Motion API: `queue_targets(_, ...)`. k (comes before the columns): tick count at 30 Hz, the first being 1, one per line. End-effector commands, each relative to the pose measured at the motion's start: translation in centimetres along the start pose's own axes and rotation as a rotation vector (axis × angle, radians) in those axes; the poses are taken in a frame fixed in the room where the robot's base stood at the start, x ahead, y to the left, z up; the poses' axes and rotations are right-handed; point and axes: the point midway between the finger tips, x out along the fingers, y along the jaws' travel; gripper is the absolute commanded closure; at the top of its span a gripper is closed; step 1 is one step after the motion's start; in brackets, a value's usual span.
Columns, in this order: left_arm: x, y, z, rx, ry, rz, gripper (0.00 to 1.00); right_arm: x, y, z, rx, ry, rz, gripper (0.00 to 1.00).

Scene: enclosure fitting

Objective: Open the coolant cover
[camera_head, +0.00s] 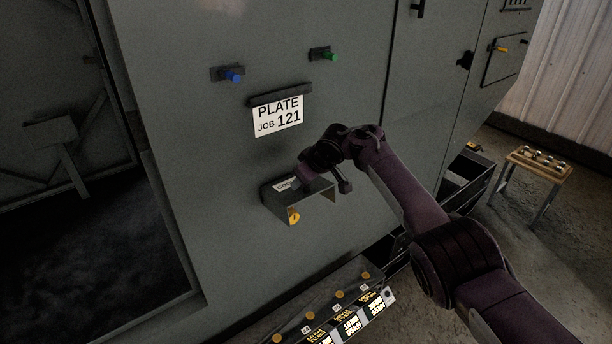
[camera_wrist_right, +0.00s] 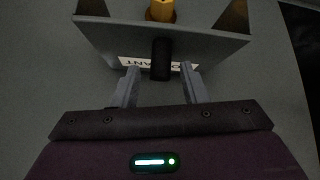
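The coolant cover (camera_head: 312,195) is a grey box-shaped hood low on the cabinet front. Its white label is partly hidden by my right arm. The right wrist view shows the cover's grey panel (camera_wrist_right: 105,38) close up, with part of the label (camera_wrist_right: 135,63) reading "ANT" upside down. A black tab (camera_wrist_right: 161,50) stands out from it. My right gripper (camera_wrist_right: 160,69) is open, its two fingers on either side of the tab with gaps between. A yellow fitting (camera_head: 293,217) shows at the hood's lower opening, also in the wrist view (camera_wrist_right: 162,10). My left gripper is out of view.
A sign reading "PLATE JOB 121" (camera_head: 278,117) hangs above. Blue (camera_head: 233,76) and green (camera_head: 331,56) knobs sit higher on the cabinet. A labelled panel with lit displays (camera_head: 345,322) is below. A dark opening lies left.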

Motion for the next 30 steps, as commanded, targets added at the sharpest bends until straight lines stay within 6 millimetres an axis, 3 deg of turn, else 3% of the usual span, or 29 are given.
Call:
queue_targets(8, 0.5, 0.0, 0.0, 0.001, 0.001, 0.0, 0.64, -2.1, 0.1, 0.0, -0.003, 0.002, 0.001, 0.6)
queue_targets(18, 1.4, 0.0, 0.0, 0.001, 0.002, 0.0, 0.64, -6.6, 0.0, -0.1, -0.003, 0.001, -0.001, 0.6)
queue_targets(30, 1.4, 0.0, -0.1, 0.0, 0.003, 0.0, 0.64, -7.5, 0.0, -0.1, -0.001, -0.002, 0.0, 0.6)
